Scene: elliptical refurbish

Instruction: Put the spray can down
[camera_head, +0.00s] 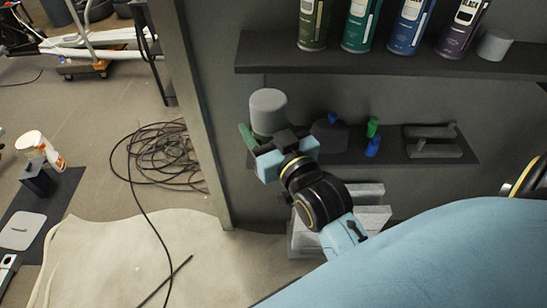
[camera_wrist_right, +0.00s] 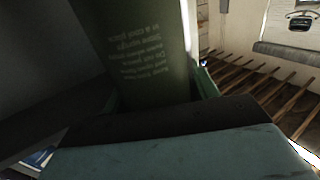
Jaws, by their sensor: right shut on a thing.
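The spray can (camera_head: 268,114) shows its grey cap and upper part in the head view, at the left end of the lower shelf (camera_head: 392,154). Its lower part is hidden behind my right gripper (camera_head: 262,138), which is shut on it. In the right wrist view the spray can (camera_wrist_right: 150,50) fills the upper middle as a dark green body with pale printed text, close against the gripper. The can looks about upright. I cannot tell whether its base touches the shelf. My left gripper is not in view.
The upper shelf (camera_head: 390,62) holds several spray cans and a grey cap (camera_head: 494,45). The lower shelf holds a dark object (camera_head: 330,132), small green and blue pieces (camera_head: 372,137) and a grey tool-like item (camera_head: 433,140). A vertical post (camera_head: 190,100) stands left of the shelves.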

